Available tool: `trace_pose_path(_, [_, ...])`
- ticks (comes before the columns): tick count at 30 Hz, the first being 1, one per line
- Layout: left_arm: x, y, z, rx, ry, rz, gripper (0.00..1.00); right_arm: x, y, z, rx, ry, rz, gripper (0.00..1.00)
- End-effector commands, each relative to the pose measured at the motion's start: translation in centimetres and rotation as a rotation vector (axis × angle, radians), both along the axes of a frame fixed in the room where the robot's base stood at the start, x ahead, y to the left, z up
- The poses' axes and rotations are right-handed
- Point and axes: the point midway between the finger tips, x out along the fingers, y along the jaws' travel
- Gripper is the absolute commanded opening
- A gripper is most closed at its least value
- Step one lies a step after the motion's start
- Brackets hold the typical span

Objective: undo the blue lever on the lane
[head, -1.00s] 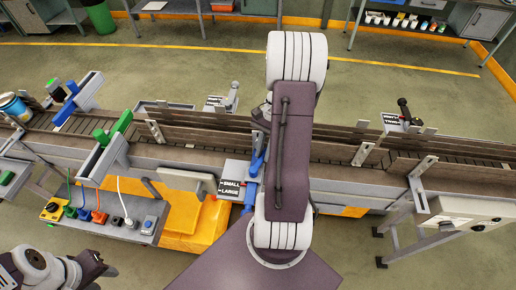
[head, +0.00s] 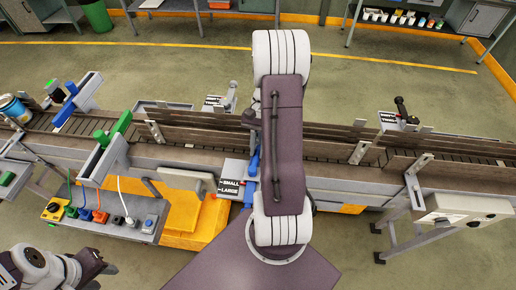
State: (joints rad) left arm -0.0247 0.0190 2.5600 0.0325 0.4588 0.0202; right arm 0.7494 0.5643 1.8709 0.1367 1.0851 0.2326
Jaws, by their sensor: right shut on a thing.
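The blue lever (head: 253,164) stands at the lane's near side beside the SMALL/LARGE sign, partly hidden by my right arm. My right gripper (head: 250,118) shows only as a dark part at the left edge of that arm, close to the lever's upper end. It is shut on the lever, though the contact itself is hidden. My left gripper (head: 92,268) is low at the bottom left, away from the lane, and its fingers are not clear.
The roller lane (head: 340,150) runs across the view with wooden side rails. Blue-barred and green-barred gates (head: 112,135) cross it at the left, near a blue can (head: 13,108). A dark-knobbed lever (head: 402,107) stands at the right. A control box (head: 462,213) is at the lower right.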

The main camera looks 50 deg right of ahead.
Motion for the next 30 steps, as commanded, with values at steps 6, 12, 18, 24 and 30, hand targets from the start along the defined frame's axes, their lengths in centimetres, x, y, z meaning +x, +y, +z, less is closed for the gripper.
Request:
trace_pose_path(6, [0.0,0.0,0.0,0.000,0.000,0.000,0.36,0.0,0.0,0.0,0.000,0.000,-0.001,0.40])
trace_pose_path(12, [0.0,0.0,0.0,0.000,0.000,0.000,0.36,0.0,0.0,0.0,0.000,0.000,-0.001,0.40])
trace_pose_path(18, [0.0,0.0,-1.2,0.000,0.000,0.000,0.36,0.5,-0.9,1.7,-0.005,-0.005,-0.001,0.40])
trace_pose_path(24, [0.0,0.0,-2.5,0.000,0.000,0.000,0.36,1.3,-2.3,5.9,-0.005,-0.004,-0.002,0.40])
trace_pose_path(30, [0.0,0.0,-2.7,0.000,0.000,0.000,0.36,1.7,-3.0,8.2,-0.001,-0.001,-0.001,0.40])
